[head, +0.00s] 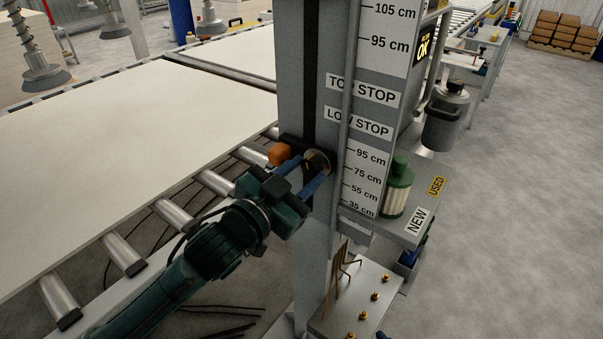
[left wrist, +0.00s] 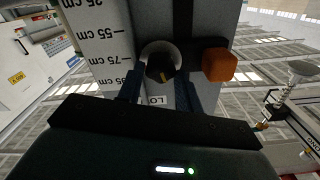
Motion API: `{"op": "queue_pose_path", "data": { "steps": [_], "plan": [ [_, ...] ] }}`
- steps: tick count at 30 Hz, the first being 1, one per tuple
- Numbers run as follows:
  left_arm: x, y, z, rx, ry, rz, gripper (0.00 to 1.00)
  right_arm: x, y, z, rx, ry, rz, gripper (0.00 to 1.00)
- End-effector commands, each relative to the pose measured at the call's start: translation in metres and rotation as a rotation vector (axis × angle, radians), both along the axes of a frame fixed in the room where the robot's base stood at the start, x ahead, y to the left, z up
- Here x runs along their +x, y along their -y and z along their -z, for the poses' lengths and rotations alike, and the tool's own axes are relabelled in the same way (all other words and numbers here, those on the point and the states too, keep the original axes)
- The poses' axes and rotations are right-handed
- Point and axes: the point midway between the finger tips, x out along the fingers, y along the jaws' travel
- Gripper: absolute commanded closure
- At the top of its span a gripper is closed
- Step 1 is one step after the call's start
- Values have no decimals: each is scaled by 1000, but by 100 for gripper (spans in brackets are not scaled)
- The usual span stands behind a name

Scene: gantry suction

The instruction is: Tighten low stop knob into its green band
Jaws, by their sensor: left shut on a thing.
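The low stop knob (head: 317,160) is a dark round knob with a pale rim on the grey column, below the LOW STOP label (head: 358,123). In the left wrist view the knob (left wrist: 160,66) shows its dark face with a small yellowish mark. My left gripper (head: 300,174) has its two blue fingers on either side of the knob and is shut on it. An orange block (head: 279,153) sits just left of the knob; it also shows in the left wrist view (left wrist: 219,64). I cannot make out a green band on the knob. My right gripper is out of view.
A roller conveyor (head: 170,212) with large white sheets (head: 110,130) runs left of the column. A plate with hooks and brass pegs (head: 365,290) stands below.

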Motion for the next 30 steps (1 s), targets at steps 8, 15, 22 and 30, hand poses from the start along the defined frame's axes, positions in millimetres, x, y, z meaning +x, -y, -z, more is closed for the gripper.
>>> {"op": "queue_pose_path", "data": {
  "steps": [8,15,22,30],
  "plan": [
    [0,0,-2,105,75,0,87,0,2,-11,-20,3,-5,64],
    [-1,1,-2,245,177,1,87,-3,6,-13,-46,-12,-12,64],
    [-1,1,0,359,258,0,87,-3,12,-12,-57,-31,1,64],
    [-1,1,1,429,311,1,87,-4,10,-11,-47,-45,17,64]
  ]
}}
